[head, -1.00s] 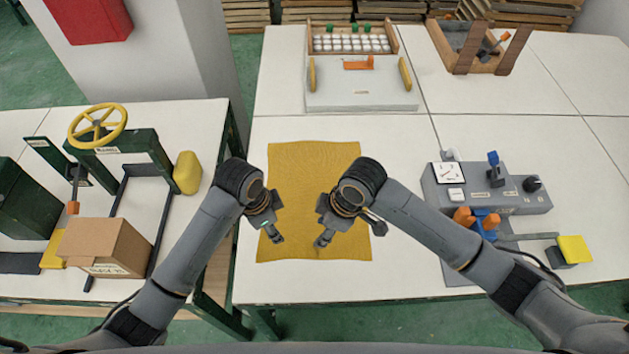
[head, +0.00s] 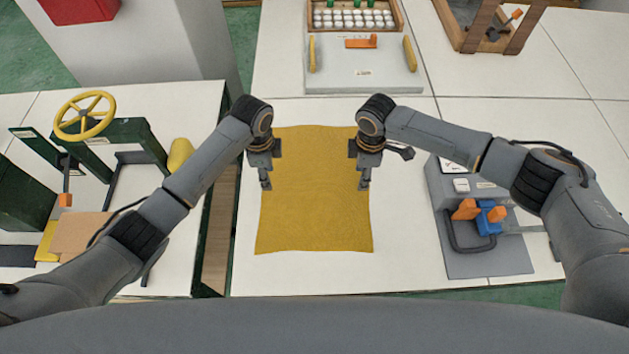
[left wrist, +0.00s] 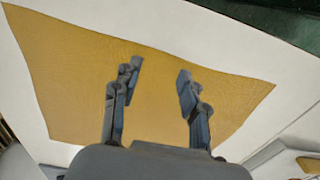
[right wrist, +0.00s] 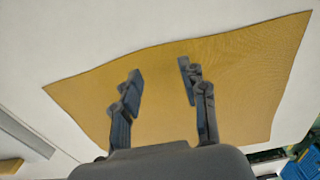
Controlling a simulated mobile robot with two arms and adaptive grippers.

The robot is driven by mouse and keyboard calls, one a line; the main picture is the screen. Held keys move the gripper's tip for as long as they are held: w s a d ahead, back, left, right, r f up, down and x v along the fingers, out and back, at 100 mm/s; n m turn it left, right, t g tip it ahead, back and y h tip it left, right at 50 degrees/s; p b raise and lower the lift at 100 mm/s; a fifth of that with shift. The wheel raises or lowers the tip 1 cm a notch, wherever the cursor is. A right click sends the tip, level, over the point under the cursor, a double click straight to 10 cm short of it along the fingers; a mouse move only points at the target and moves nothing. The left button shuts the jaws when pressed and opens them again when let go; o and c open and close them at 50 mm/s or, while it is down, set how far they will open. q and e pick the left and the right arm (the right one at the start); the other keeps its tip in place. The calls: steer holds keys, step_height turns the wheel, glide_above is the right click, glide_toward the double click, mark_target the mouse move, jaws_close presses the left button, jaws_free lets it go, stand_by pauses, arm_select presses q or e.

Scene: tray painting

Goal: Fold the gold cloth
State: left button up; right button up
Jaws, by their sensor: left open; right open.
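The gold cloth (head: 315,210) lies flat and spread out on the white table in the head view. Its near edge is slightly wavy. It also fills much of the left wrist view (left wrist: 75,75) and the right wrist view (right wrist: 235,85). My left gripper (head: 266,187) is open and empty over the cloth's left side. My right gripper (head: 364,187) is open and empty over the cloth's right edge. Both wrist views show spread fingers with only cloth beyond them, the left fingers (left wrist: 160,75) and the right fingers (right wrist: 158,72). The arms hide the cloth's far corners in part.
A grey board with yellow handles (head: 365,70) stands beyond the cloth. A grey control box with orange and blue parts (head: 480,255) is to the right. A side table on the left holds a yellow wheel (head: 84,115). White table (head: 405,260) is bare right of the cloth.

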arm_select(q)
steer(key=shift+f, duration=0.8)
arm_select(e)
steer(key=shift+f, duration=0.8)
arm_select(q)
steer(key=shift+f+b, duration=0.25)
steer(key=shift+b, duration=0.05)
arm_select(e)
steer(key=shift+f, duration=0.25)
arm_select(q)
steer(key=shift+r, duration=0.1)
steer(key=shift+c, duration=1)
arm_select(e)
steer(key=shift+r, duration=0.1)
steer(key=shift+c, duration=1)
arm_select(q)
steer(key=shift+s, duration=0.1)
jaws_close()
arm_select(e)
jaws_close()
steer(key=shift+s, duration=0.1)
